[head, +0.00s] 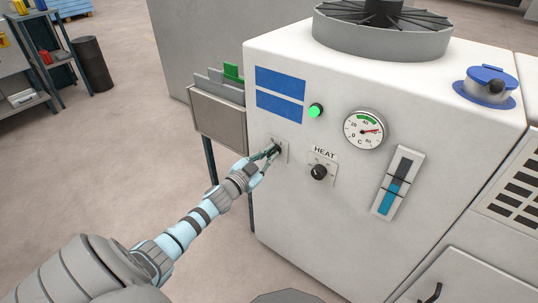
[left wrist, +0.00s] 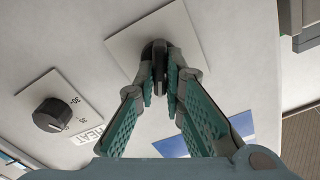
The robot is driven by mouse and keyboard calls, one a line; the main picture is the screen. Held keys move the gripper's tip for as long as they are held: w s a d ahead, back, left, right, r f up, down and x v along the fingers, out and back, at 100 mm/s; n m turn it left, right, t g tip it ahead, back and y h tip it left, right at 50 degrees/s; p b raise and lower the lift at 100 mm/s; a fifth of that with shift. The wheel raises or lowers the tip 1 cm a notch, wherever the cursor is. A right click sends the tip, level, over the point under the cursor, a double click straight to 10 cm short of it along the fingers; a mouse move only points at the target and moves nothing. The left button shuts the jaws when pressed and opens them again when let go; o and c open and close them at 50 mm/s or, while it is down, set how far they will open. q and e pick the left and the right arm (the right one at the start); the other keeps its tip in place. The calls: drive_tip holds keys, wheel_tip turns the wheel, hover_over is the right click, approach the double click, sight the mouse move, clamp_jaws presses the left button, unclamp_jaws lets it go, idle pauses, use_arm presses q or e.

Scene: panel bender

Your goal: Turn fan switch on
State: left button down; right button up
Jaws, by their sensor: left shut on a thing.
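The fan switch is a dark knob (left wrist: 160,62) on a pale square plate (left wrist: 190,30) on the front of the white machine. In the left wrist view my left gripper (left wrist: 164,84) has its green-padded fingers closed on the two sides of this knob. In the head view my left gripper (head: 270,154) reaches the plate from the lower left and hides most of the knob and any lettering on it. My right gripper is not in view.
The HEAT knob (head: 319,172) sits just right of the switch, with a round gauge (head: 364,130) and a level indicator (head: 398,182) further right. A green lamp (head: 315,111) is lit above. A grey bin (head: 218,120) stands left of the machine. The fan (head: 382,30) is on top.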

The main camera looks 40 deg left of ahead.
use_arm(q)
drive_tip(key=shift+f+m, duration=0.1)
drive_tip(key=shift+m, duration=0.3)
drive_tip(key=c, duration=1.7)
unclamp_jaws()
drive_tip(key=shift+s, duration=0.1)
drive_tip(key=s, duration=1.2)
drive_tip(key=shift+d, duration=0.1)
